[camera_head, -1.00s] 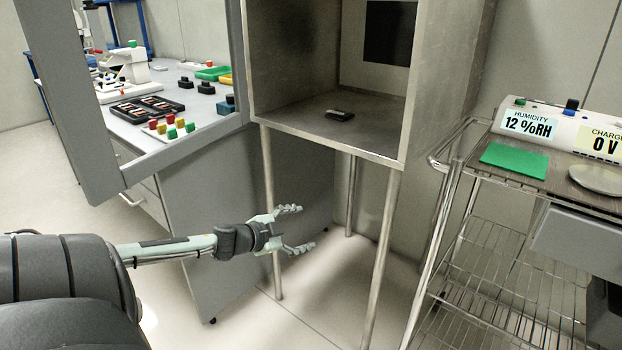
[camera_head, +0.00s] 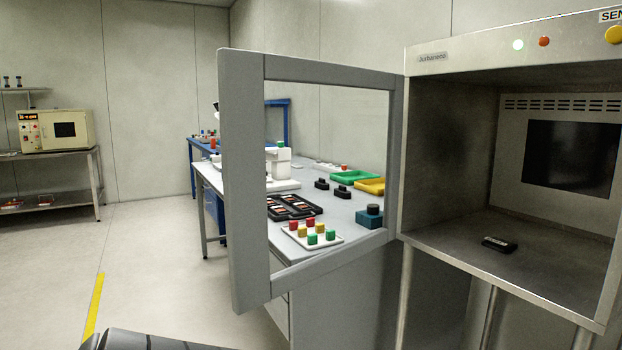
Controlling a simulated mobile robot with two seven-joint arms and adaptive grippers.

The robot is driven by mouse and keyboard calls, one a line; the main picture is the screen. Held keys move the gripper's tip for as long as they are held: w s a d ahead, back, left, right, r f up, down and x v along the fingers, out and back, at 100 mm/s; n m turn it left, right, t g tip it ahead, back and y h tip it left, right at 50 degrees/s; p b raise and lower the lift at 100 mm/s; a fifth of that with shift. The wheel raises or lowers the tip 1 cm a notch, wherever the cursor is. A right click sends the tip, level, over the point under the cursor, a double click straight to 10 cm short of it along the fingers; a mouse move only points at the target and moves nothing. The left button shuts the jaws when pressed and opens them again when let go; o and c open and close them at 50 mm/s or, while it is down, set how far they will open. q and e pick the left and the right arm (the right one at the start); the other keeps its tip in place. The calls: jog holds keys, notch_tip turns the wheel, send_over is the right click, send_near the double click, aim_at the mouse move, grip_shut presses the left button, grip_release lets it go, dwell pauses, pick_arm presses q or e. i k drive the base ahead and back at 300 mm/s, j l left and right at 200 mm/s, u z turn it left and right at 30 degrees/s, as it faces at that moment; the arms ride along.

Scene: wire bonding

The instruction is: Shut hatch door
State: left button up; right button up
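The hatch door (camera_head: 247,180) is a grey frame around a clear pane, hinged on the left side of the metal hatch box (camera_head: 452,250). It stands wide open, swung out to the left of the opening. A small dark object (camera_head: 499,243) lies on the floor inside the box. A dark rounded part of my own arm shows at the bottom left edge. Neither gripper is in this view.
Through the pane I see a grey bench (camera_head: 346,214) with a board of coloured knobs (camera_head: 312,235), dark trays (camera_head: 290,206) and green and yellow bins. An oven (camera_head: 56,130) stands on a table at the far left. Floor left of the door is clear.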

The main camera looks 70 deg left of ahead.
aim_at(242, 74)
jog(key=k+j, duration=0.1)
jog(key=j, duration=0.9)
jog(key=k+j+u, duration=0.1)
jog(key=j, duration=0.9)
jog(key=j+u, duration=0.1)
jog(key=j, duration=0.9)
jog(key=k+j+z, duration=0.1)
jog(key=j, duration=0.3)
jog(key=k+j+z, duration=0.1)
jog(key=k+j, duration=0.2)
jog(key=k+j+z, duration=0.1)
jog(key=j, duration=0.4)
jog(key=k+j+z, duration=0.1)
jog(key=k+j, duration=0.25)
